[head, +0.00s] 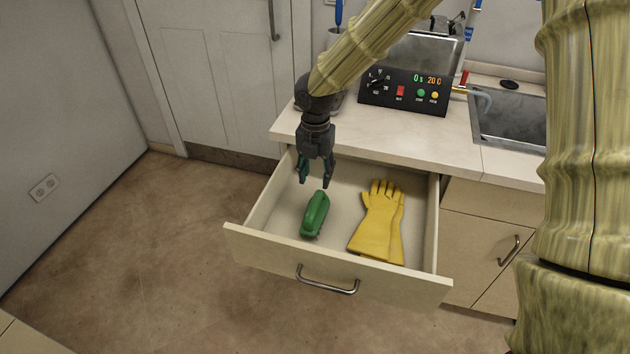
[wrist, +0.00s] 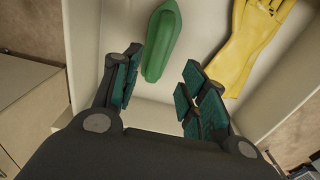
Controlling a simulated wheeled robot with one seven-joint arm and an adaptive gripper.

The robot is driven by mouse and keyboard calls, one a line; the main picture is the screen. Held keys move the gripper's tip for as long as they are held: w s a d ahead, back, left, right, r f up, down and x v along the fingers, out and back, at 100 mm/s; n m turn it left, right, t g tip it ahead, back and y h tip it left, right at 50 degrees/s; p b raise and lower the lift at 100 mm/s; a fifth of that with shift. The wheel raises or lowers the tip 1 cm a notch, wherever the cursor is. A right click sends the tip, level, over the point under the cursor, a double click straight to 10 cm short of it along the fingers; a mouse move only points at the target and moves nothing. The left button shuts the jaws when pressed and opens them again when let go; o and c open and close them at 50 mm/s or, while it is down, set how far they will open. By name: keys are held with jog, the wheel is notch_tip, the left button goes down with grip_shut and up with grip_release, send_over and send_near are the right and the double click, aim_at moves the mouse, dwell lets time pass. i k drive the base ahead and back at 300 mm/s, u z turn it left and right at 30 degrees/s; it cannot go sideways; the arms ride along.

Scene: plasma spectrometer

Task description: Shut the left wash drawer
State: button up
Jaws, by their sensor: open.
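The left wash drawer (head: 335,271) is pulled well out from under the counter in the head view, its metal handle (head: 328,287) on the front panel. Inside it lie a green object (head: 315,214) and a pair of yellow rubber gloves (head: 379,225). My gripper (head: 315,184) is open and empty, pointing down over the back part of the drawer, behind the green object. In the wrist view the open fingers (wrist: 157,88) show over the drawer floor, with the green object (wrist: 160,42) and gloves (wrist: 250,40) beyond them. The drawer handle is not seen in the wrist view.
The countertop (head: 400,142) holds a control box (head: 405,91) and a sink (head: 510,120) at right. A closed cupboard (head: 484,243) stands right of the drawer. Bare floor (head: 140,260) lies left and in front. A door (head: 215,75) stands behind on the left.

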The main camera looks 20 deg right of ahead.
aim_at(270, 239)
jog(key=u, duration=0.05)
jog(key=k, duration=1)
jog(key=z, duration=0.05)
